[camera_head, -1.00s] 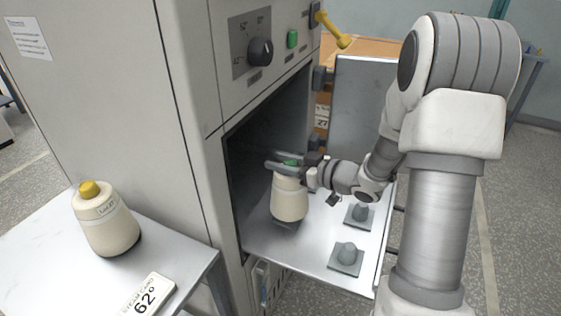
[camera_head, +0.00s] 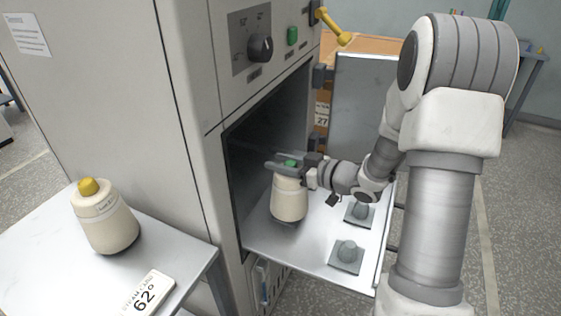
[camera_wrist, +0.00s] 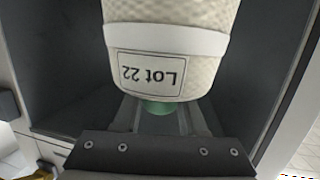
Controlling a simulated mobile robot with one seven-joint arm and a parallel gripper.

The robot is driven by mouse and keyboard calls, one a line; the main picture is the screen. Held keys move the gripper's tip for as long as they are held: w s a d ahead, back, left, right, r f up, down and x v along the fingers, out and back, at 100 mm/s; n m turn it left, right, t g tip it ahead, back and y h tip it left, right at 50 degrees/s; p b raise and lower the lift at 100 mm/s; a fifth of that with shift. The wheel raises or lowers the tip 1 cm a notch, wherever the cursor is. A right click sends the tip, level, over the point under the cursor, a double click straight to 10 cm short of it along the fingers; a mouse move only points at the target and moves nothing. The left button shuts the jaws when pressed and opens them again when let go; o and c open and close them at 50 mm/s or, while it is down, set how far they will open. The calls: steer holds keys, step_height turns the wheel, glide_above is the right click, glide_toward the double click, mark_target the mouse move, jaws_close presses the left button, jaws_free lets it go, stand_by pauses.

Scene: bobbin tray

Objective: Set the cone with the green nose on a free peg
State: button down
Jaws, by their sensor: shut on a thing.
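The cone with the green nose (camera_head: 289,200) stands about upright over the left part of the pulled-out tray (camera_head: 290,252), in front of the open chamber. My gripper (camera_head: 287,164) is shut on its green nose from the right. Whether the cone's base is seated on a peg or just above the tray is hidden. In the wrist view the cone (camera_wrist: 170,35) shows its "Lot 22" label upside down, with a bit of green nose between the fingers (camera_wrist: 160,112).
A yellow-nosed cone (camera_head: 106,222) stands on the side table (camera_head: 60,270) at left, with a "62°" card (camera_head: 147,293). The cabinet (camera_head: 180,90) has a dark knob and green button. Its open door (camera_head: 362,110) stands behind the tray.

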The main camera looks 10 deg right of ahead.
steer(key=shift+f+b, duration=0.35)
steer(key=shift+f, duration=0.15)
steer(key=shift+c, duration=1.9)
jaws_free()
steer(key=shift+d, duration=0.1)
steer(key=p+v, duration=0.3)
steer(key=v, duration=1.4)
steer(key=shift+s, duration=0.15)
steer(key=shift+f, duration=0.1)
